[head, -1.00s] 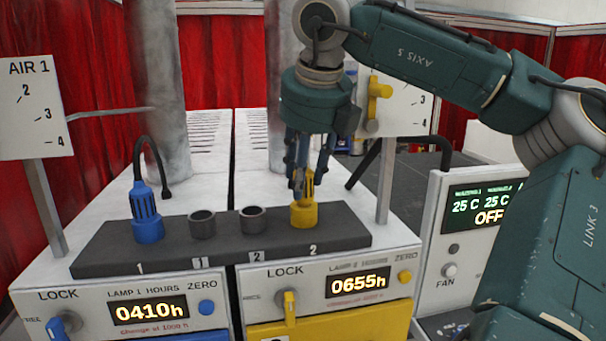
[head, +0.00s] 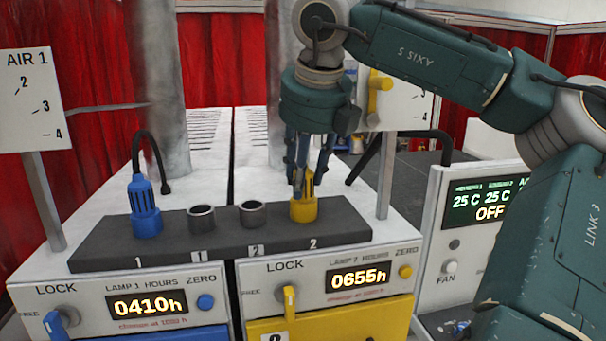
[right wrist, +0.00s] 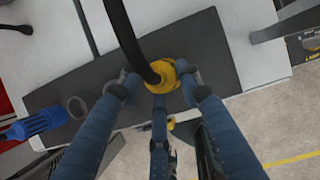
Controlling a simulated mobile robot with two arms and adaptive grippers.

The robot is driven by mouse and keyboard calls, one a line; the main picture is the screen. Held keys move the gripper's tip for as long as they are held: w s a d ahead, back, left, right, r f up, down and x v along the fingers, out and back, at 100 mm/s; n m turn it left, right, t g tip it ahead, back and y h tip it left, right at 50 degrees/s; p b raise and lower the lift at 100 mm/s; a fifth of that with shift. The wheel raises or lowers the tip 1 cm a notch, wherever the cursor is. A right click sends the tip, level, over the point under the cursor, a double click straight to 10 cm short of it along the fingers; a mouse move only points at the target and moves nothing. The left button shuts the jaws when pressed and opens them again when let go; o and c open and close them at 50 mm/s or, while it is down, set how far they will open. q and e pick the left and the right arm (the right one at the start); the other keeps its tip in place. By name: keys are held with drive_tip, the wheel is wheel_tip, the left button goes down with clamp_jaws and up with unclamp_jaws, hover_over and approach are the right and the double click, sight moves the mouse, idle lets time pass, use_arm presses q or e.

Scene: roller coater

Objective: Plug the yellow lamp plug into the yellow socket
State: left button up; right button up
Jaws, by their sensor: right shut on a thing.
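The yellow lamp plug (head: 309,184) stands upright at the yellow socket (head: 303,212), at the right end of the dark socket strip. Its lower end meets the socket, but how deep it sits cannot be told. My right gripper (head: 299,186) comes down from above and is shut on the plug; its fingers hide part of it. In the right wrist view the fingers close around the yellow plug (right wrist: 162,73), with its black cable (right wrist: 126,35) running up between them. My left gripper is not in view.
The blue plug (head: 144,207) stands at the strip's left end. Two empty grey sockets (head: 202,219) (head: 252,214) lie between. Below are panels with lamp displays (head: 148,307) and knobs. A post with a yellow-handled board (head: 380,95) stands close to the right of my gripper.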

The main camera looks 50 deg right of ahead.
drive_tip(key=o, duration=1.3)
drive_tip(key=v, duration=1.2)
drive_tip(key=shift+r+p, duration=3.05)
drive_tip(key=shift+r, duration=2)
